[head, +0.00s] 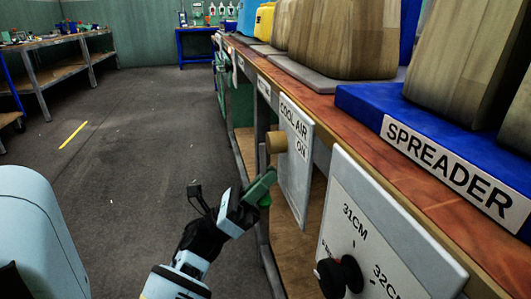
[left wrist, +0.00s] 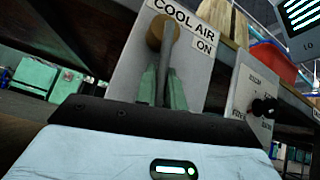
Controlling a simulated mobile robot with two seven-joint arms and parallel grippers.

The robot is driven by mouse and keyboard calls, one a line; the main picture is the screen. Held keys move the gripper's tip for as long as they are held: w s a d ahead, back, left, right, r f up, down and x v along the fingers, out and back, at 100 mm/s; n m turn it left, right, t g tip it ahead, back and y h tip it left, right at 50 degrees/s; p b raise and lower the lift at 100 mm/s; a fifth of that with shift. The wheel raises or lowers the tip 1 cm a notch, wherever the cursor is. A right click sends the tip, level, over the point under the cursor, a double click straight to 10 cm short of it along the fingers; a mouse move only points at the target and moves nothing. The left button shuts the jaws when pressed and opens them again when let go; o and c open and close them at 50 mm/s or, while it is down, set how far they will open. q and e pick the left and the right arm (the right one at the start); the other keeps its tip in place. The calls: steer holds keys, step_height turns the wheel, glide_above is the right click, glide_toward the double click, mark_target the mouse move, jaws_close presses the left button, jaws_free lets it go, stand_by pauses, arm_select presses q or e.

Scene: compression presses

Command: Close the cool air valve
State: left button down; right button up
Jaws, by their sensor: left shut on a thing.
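The cool air valve shows in the head view as a brass-coloured round hub (head: 276,141) on a light panel (head: 296,165) marked COOL AIR, with ON printed to its right. In the left wrist view the hub (left wrist: 161,33) has a grey lever (left wrist: 166,66) running from it down between my green fingertips. My left gripper (head: 262,187) is at the panel just below the hub, and its fingers (left wrist: 163,90) are shut on the lever. The lever's lower end is hidden by the fingers and gripper body. My right gripper is not in view.
A second panel (head: 375,235) with a black knob (head: 340,275) and 31CM and 32CM marks is nearer on the right. The bench top (head: 420,170) holds a blue SPREADER base (head: 365,105) and wooden blocks. The floor (head: 120,170) to the left is open.

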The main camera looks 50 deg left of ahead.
arm_select(q)
steer(key=shift+w+a+m+g+h, duration=0.1)
steer(key=shift+a+m+g+h, duration=0.2)
steer(key=shift+m+g+h, duration=0.5)
steer(key=shift+w+a+m+g+h, duration=0.1)
steer(key=shift+a+m+g+h, duration=0.2)
steer(key=shift+m+h, duration=0.9)
steer(key=shift+m, duration=0.4)
steer(key=c, duration=1.5)
jaws_free()
steer(key=shift+p+v, duration=0.7)
steer(key=shift+v, duration=3.2)
